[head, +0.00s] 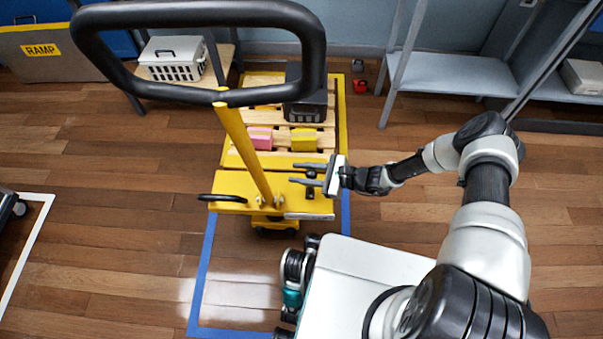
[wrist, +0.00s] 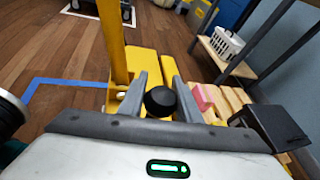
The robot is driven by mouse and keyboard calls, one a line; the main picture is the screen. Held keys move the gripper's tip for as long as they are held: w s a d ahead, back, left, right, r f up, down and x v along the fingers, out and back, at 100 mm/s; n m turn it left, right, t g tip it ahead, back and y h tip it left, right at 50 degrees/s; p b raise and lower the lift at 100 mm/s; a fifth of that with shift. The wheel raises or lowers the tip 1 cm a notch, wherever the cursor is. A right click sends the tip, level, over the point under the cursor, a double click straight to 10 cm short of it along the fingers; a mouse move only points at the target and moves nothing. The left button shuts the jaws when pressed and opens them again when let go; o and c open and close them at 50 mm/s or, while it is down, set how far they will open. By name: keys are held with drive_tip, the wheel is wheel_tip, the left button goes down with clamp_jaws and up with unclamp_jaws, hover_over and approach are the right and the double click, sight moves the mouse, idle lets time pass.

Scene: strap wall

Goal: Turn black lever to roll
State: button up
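A yellow pallet truck (head: 235,187) with a yellow post and a large black loop handle (head: 200,14) stands at a loaded pallet. A black round knob (wrist: 160,101) shows between my fingertips in the wrist view; it looks like a lever's end, but its stem is hidden. A flat black bar (head: 222,198) sticks out at the truck's left side. I cannot tell which of these is the roll lever. My gripper (head: 311,174) is open over the right part of the yellow body; its fingers (wrist: 160,92) stand either side of the knob. Contact is unclear.
The pallet (head: 262,80) carries a pink box (head: 260,138), a yellow box (head: 304,140) and a black case (head: 306,106). The post rises left of my gripper. A grey shelf (head: 440,75) stands at the back right.

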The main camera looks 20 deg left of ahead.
drive_tip(key=o, duration=0.4)
drive_tip(key=shift+d+f, duration=0.1)
drive_tip(key=shift+f, duration=0.15)
drive_tip(key=shift+c, duration=0.2)
drive_tip(key=shift+o, duration=0.4)
drive_tip(key=shift+r, duration=0.15)
drive_tip(key=w+p+v, duration=0.1)
drive_tip(key=p+v, duration=0.1)
drive_tip(key=v, duration=1.5)
drive_tip(key=shift+s+d+p, duration=0.15)
drive_tip(key=shift+s+p, duration=0.25)
drive_tip(key=shift+s, duration=0.05)
